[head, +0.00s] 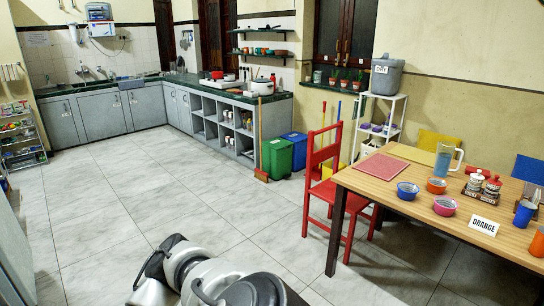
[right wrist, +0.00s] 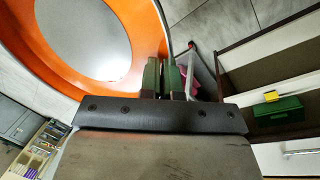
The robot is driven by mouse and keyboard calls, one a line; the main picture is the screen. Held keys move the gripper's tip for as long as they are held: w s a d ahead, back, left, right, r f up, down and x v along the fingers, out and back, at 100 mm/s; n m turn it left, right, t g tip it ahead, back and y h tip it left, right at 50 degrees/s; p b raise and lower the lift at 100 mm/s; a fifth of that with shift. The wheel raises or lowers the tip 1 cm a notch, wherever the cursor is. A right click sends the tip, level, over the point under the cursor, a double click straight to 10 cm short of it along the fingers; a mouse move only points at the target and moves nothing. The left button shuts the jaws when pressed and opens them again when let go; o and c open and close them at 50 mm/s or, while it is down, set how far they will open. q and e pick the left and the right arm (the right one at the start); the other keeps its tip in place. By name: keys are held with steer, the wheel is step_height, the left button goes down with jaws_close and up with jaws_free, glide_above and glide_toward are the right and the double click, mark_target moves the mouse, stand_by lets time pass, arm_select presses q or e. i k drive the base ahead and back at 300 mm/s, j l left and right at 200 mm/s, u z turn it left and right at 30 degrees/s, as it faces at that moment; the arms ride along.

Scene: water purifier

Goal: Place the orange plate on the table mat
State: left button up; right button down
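The orange plate (right wrist: 92,88) fills the upper left of the right wrist view, with an orange rim and a pale grey centre. My right gripper (right wrist: 167,75) is shut on the plate's rim, which runs between its two green-grey fingers. The plate does not show in the head view. Part of my arm shows at the bottom of the head view, away from the table. My left gripper is not in view.
A red chair (head: 322,160) stands against the table's left side. Bowls (head: 408,191), a pitcher (head: 444,161), a cup (head: 524,213) and a sign reading ORANGE (head: 484,225) stand on the table. The tiled floor (head: 150,205) left of the chair is clear.

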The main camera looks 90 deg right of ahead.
mark_target(382, 165)
steer(key=l+z, duration=0.15)
steer(key=z, duration=0.25)
steer(key=l+z, duration=0.15)
steer(key=z, duration=0.25)
steer(key=l+z, duration=0.2)
steer(key=z, duration=0.2)
steer(key=l+z, duration=0.15)
steer(key=z, duration=0.3)
steer(key=l+z, duration=0.1)
steer(key=z, duration=0.3)
steer(key=i+l+z, duration=0.3)
steer(key=l, duration=0.25)
steer(key=i+l+z, duration=0.35)
steer(key=i, duration=0.25)
steer(key=l, duration=0.1)
